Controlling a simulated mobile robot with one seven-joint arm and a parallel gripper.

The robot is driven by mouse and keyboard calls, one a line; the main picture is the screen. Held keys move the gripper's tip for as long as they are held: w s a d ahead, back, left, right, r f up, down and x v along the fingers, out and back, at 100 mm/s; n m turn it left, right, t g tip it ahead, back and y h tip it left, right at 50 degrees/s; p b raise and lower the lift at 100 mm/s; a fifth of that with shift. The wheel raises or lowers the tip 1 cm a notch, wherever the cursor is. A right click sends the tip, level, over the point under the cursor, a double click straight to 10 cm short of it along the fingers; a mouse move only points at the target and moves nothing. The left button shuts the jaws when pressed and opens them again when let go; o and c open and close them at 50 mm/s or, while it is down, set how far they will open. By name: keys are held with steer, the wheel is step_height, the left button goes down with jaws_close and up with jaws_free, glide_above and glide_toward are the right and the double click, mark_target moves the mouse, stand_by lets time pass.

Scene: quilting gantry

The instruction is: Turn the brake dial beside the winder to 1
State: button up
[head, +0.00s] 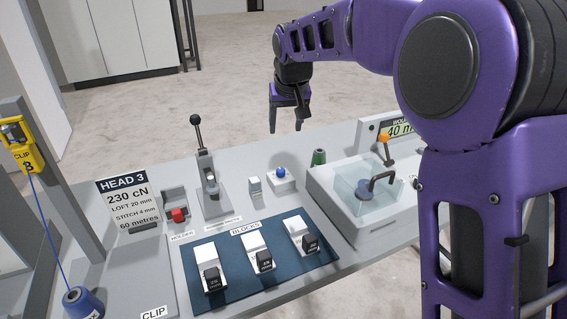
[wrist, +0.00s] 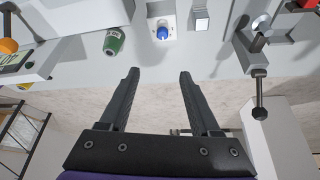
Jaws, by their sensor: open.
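The winder (head: 345,205) is a grey unit with a clear cover, a dark bent arm and an orange-knobbed lever, at the right of the bench. To its left a round blue knob (head: 281,171) sits on a white block; it appears to be the brake dial. It also shows at the top of the wrist view (wrist: 162,32). Its markings and setting are too small to read. My gripper (head: 285,128) is open and empty above the bench's back edge, apart from the knob. Its two fingers point toward the knob in the wrist view (wrist: 159,73).
A green spool (head: 319,157) stands between knob and winder. A small white block (head: 255,185) and an upright black-knobbed lever (head: 197,133) are left of the knob. A blue mat (head: 225,283) with several block holders lies in front. Space behind the bench is clear.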

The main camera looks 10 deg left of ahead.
mark_target(281, 170)
steer(key=x, duration=0.6)
steer(key=s+x, duration=0.1)
steer(key=x, duration=0.5)
steer(key=b+x, duration=0.1)
steer(key=x, duration=0.5)
steer(key=shift+s+d+f, duration=0.15)
steer(key=shift+s+f, duration=0.2)
steer(key=shift+s, duration=0.05)
steer(key=shift+c, duration=0.3)
steer(key=shift+g, duration=0.3)
jaws_close()
